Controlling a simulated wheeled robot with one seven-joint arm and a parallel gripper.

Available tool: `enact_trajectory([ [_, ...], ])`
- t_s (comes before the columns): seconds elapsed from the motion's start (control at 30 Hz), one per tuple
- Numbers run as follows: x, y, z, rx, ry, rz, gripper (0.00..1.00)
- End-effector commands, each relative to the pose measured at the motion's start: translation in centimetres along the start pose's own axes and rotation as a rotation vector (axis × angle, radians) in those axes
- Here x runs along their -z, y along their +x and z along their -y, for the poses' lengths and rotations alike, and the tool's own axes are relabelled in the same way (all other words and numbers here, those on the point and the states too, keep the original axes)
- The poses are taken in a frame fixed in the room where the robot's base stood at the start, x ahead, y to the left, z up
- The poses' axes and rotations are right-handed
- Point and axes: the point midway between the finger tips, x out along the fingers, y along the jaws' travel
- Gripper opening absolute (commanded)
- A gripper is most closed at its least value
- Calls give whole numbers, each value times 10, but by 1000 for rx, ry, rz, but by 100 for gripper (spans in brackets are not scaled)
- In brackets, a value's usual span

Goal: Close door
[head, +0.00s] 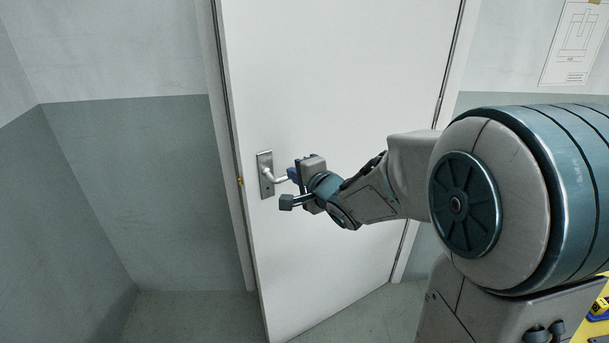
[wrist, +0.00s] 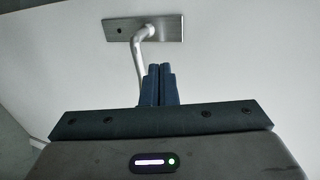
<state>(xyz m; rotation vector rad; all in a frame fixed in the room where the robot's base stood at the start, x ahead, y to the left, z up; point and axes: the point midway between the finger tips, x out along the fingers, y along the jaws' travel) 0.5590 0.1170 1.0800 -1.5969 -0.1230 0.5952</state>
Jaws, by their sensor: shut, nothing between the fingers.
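A white door (head: 325,95) fills the middle of the head view. It stands slightly ajar, its left, handle-side edge swung out of the frame toward me. A silver lever handle (head: 271,178) on a metal plate sits near that edge; it also shows at the top of the wrist view (wrist: 145,32). My gripper (head: 293,175) is at the lever's free end, in front of the door. In the wrist view its blue fingers (wrist: 158,84) are together with nothing between them, just right of the lever. I cannot tell whether they touch it.
The door frame (head: 222,130) runs along the left, with hinges on the right side. Grey walls (head: 130,170) and bare floor (head: 190,315) lie to the left. A paper drawing (head: 575,42) hangs on the right wall. A yellow item (head: 597,318) shows at the lower right edge.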

Motion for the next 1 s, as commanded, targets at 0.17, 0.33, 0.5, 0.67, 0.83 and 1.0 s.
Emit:
enact_trajectory([
  [0.17,0,33,-2,-2,2,0,0],
  [0.33,2,61,-2,-3,1,-3,0],
  [0.5,3,83,8,-1,1,-5,0],
  [0.67,4,93,11,-1,1,-7,0],
  [0.83,4,96,11,-1,1,-7,0],
  [1.0,4,96,11,-1,1,-7,0],
])
